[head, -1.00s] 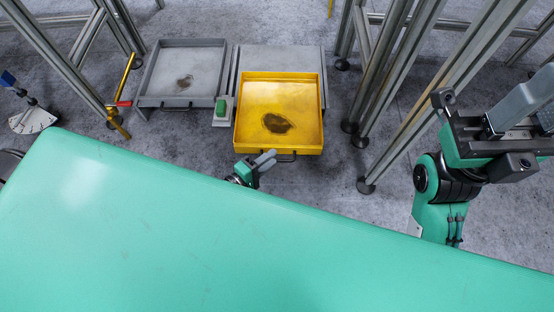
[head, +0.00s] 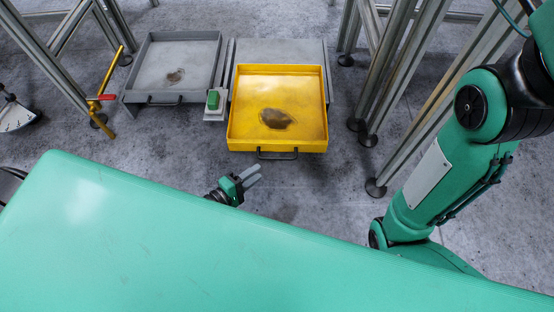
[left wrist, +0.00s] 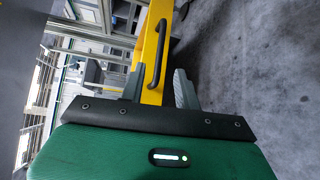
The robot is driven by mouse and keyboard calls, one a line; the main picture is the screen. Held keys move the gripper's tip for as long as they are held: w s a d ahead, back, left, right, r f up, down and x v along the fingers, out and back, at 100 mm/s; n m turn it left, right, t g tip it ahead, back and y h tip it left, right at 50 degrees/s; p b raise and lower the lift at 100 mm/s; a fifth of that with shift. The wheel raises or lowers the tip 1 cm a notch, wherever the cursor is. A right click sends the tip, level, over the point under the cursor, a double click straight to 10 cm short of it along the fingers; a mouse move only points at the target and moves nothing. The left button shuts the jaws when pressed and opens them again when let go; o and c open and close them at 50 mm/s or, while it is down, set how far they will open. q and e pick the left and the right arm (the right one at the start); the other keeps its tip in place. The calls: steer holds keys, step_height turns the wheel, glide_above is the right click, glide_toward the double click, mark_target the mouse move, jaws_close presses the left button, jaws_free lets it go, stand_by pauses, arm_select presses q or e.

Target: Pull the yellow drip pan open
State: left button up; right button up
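The yellow drip pan (head: 240,135) stands out from its grey housing (head: 283,50), with a dark stain on its floor. Its black bar handle (head: 277,156) is on the near side, and nothing holds it. My left gripper (head: 254,175) is below and slightly left of the handle, apart from it. In the left wrist view, my left gripper's fingers (left wrist: 160,88) are spread, with the handle (left wrist: 157,62) and the yellow pan front (left wrist: 149,45) beyond them.
A grey pan (head: 150,68) sits to the left, with a green-topped box (head: 213,102) between the pans. A yellow pipe with a red lever (head: 102,97) stands farther left. Metal frame legs (head: 378,150) rise right of the yellow pan. Grey floor lies open before it.

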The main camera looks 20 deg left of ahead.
mark_target(277, 158)
arm_select(q)
steer(key=b+x, duration=0.3)
steer(key=x, duration=0.6)
steer(key=shift+w+f+b, duration=0.1)
steer(key=shift+w+b, duration=0.1)
steer(key=shift+b, duration=0.2)
steer(key=shift+w+d, duration=0.2)
steer(key=shift+w, duration=0.1)
jaws_close()
